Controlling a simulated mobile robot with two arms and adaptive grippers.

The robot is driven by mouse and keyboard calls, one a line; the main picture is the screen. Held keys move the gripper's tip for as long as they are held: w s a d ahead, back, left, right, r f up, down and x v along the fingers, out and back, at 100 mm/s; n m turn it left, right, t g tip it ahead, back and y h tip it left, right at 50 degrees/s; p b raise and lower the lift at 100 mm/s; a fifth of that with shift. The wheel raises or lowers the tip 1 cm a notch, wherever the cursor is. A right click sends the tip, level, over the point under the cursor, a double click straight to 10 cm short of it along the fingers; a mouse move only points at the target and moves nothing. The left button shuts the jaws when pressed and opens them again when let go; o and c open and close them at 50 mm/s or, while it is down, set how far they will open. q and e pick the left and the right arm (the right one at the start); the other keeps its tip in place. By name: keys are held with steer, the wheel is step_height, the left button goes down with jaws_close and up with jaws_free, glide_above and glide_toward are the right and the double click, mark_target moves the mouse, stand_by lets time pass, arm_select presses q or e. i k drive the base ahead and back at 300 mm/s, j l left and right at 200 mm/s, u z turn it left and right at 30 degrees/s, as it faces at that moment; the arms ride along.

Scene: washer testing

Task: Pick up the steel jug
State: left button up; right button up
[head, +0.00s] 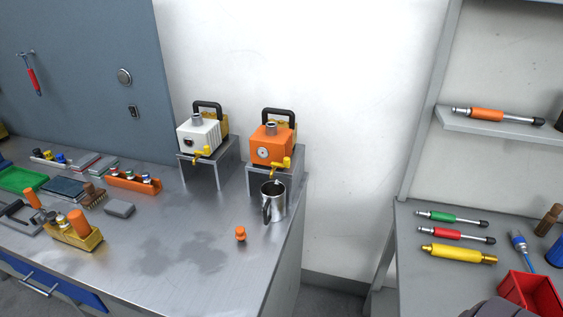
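The steel jug (278,203) stands upright on the metal bench, near its right end. It is shiny, with a dark handle on its left side facing the front. It sits just in front of the small stand under the orange machine (271,146), below that machine's yellow tap (281,165). The jug's inside is mostly hidden. Neither of my grippers is in view, and nothing is holding the jug.
A white machine (198,137) on a stand is left of the orange one. A small orange object (241,233) stands in front of the jug. Tools and trays crowd the bench's left. Bare bench (170,255) lies between. A gap separates the right-hand table (410,265).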

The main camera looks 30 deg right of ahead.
mark_target(273, 192)
steer(key=i+z, duration=0.1)
steer(key=z, duration=0.3)
steer(key=j+z, duration=0.15)
steer(key=z, duration=0.3)
steer(key=i+j+z, duration=0.1)
steer(key=z, duration=0.3)
